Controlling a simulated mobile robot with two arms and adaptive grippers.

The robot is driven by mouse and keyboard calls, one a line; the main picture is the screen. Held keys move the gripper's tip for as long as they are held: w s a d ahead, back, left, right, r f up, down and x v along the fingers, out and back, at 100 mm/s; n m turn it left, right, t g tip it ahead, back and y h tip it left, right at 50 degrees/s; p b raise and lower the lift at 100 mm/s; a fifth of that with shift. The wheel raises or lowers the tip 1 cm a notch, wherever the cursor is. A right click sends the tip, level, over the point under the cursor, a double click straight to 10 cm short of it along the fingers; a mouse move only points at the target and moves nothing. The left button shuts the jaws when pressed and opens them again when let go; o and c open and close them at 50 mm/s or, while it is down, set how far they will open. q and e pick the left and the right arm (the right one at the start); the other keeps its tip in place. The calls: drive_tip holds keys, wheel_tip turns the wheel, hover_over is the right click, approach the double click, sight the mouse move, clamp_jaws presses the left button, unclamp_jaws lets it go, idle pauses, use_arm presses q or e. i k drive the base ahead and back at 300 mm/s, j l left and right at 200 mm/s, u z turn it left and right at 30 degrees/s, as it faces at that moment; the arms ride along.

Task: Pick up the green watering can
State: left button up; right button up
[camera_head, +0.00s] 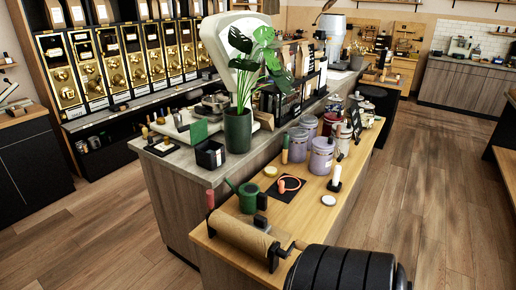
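A small green watering can (248,197) stands upright on the lower wooden counter (318,214), close to the side of the higher grey-topped counter. Its thin spout points up and to the left. A small black object in front of it covers part of its lower right side. Neither of my grippers shows in the head view.
A brown paper roll (238,234) lies in front of the can. A black mat with an orange-red item (290,184) and lilac canisters (321,156) are to its right. A potted plant (238,131) stands above. Floor at right is clear.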

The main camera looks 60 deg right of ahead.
sight(252, 201)
drive_tip(key=k+l, duration=0.1)
drive_tip(key=l, duration=0.8)
drive_tip(key=k+l, duration=0.15)
drive_tip(key=l, duration=0.3)
drive_tip(key=k+l+u, duration=0.1)
drive_tip(key=l, duration=0.35)
drive_tip(key=k+l, duration=0.1)
drive_tip(key=l, duration=0.35)
drive_tip(key=k+l, duration=0.1)
drive_tip(key=l, duration=0.35)
